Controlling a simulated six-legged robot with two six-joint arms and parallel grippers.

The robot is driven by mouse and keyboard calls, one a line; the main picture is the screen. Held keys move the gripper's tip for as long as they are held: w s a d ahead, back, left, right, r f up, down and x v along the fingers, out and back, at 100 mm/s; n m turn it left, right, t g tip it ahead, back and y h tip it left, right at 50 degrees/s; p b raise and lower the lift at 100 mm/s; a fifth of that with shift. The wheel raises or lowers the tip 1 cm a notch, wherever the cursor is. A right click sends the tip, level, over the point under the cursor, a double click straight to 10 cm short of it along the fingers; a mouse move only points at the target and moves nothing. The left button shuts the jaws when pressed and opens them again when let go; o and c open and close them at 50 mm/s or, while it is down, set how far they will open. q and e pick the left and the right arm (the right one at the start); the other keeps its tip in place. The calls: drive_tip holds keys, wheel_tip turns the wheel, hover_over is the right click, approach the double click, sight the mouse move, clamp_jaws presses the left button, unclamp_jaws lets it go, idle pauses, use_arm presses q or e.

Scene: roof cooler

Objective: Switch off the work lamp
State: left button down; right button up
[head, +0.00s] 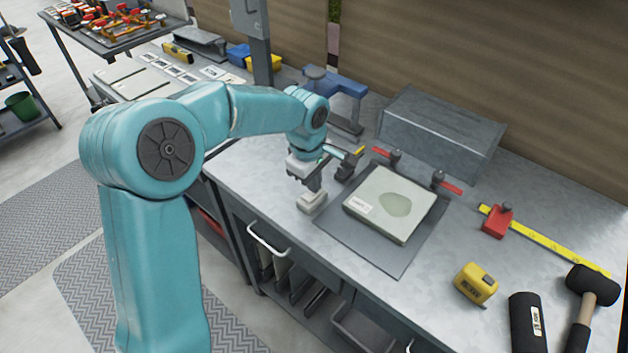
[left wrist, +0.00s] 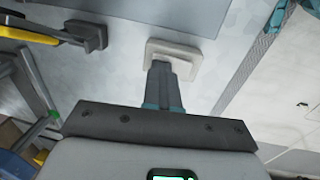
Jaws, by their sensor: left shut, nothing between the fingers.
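My left gripper (head: 314,188) reaches over the near edge of the metal bench, fingers pointing down. Its fingers are shut with nothing between them; they also show in the left wrist view (left wrist: 163,85). A small pale block (head: 311,203), which looks like a switch box, sits on the bench under the fingertips. In the left wrist view the pale block (left wrist: 188,54) lies just beyond the fingertips, which hide part of it. I cannot tell whether they touch it. I cannot make out a lamp for certain. My right gripper is not in view.
A pale slab (head: 418,203) lies on a dark mat (head: 398,260) right of the gripper, with clamps behind. A metal box (head: 440,135) and a blue stand (head: 345,88) stand farther back. A yellow tape measure (head: 476,283) and a black mallet (head: 592,286) lie at right.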

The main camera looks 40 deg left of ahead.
use_arm(q)
drive_tip(key=shift+s+f, duration=0.25)
drive_tip(key=shift+s, duration=0.35)
drive_tip(key=shift+s+r, duration=0.2)
drive_tip(key=shift+s, duration=0.1)
drive_tip(key=shift+w, duration=0.2)
drive_tip(key=shift+r, duration=0.2)
wheel_tip(320, 180, up, 16)
drive_tip(key=s+p, duration=0.1)
drive_tip(key=s, duration=0.1)
drive_tip(key=shift+a+f, duration=0.1)
